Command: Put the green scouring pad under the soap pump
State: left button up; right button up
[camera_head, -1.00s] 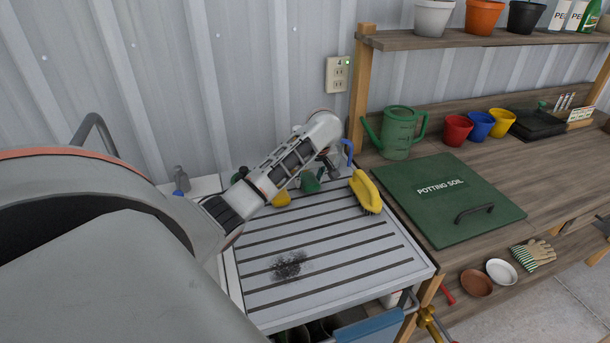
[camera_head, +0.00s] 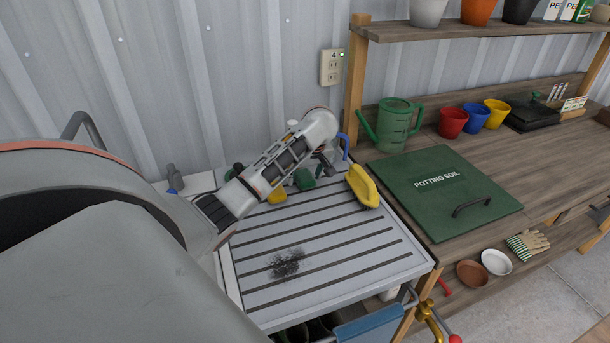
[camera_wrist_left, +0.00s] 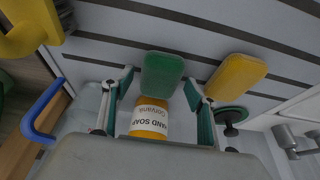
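The green scouring pad (camera_wrist_left: 162,74) lies flat on the grooved tray; in the head view it (camera_head: 304,180) shows just below my left arm. My right gripper is not in view.
A yellow sponge (camera_wrist_left: 237,76) lies right of the pad, with a dark-green round-headed tool (camera_wrist_left: 230,114) beside it. A yellow brush (camera_head: 362,186) and a blue hooked handle (camera_head: 344,144) are at the tray's right. The tray's front (camera_head: 345,285) is free apart from a dark dirt patch (camera_head: 285,264).

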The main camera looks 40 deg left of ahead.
pick_arm(q)
jog(key=shift+r, duration=0.25)
jog(key=v, duration=1.2)
jog(key=shift+s+f, duration=0.1)
dwell(0.4)
